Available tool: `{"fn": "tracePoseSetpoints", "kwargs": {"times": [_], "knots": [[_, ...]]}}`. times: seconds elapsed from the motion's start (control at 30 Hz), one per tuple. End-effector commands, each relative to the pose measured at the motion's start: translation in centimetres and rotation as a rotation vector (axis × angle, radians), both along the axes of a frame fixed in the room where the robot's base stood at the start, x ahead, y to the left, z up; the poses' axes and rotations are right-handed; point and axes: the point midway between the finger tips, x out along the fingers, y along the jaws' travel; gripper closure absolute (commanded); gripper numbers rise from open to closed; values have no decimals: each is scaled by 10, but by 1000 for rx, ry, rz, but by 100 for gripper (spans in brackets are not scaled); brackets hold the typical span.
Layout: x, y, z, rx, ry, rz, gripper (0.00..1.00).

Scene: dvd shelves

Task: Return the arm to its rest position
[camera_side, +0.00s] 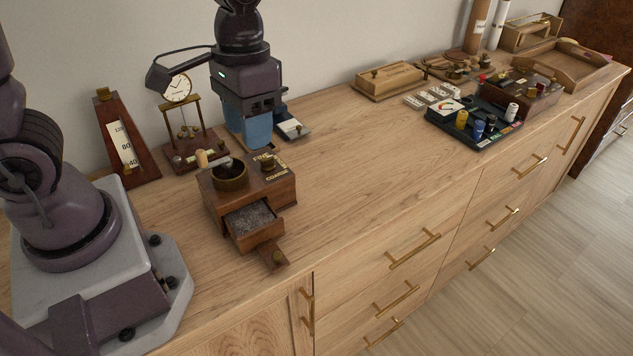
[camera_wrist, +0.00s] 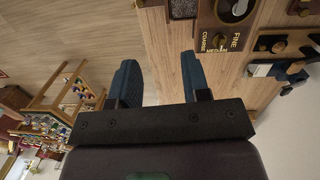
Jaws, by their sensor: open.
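My gripper (camera_side: 250,128) hangs pointing down above the back of the wooden top, just behind the coffee grinder (camera_side: 226,204) in the side view. Its blue fingers also show in the wrist view (camera_wrist: 162,82), spread apart with bare wood between them. It holds nothing. The grinder is a wooden box with its small drawer (camera_side: 254,222) pulled out and filled with dark grounds. The grinder's top with its dial labels (camera_wrist: 222,35) shows at the top of the wrist view. Whether the fingertips touch anything is hidden in the side view.
A metronome (camera_side: 127,140) and a clock on a stand (camera_side: 180,90) stand left of my gripper. A small dark device (camera_side: 291,128) lies close to its right. The middle of the top is clear.

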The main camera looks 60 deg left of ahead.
Motion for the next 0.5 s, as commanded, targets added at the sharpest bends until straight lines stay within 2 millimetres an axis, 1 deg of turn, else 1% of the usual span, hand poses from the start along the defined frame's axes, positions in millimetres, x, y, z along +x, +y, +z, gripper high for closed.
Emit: {"fn": "tracePoseSetpoints", "kwargs": {"times": [0.03,0.2,0.4,0.5], "knots": [[-7,5,16,5,-67,-17,57],[-32,21,55,35,-268,-63,57],[-56,33,87,68,-462,-57,57],[-62,35,97,73,-523,-44,57]]}}
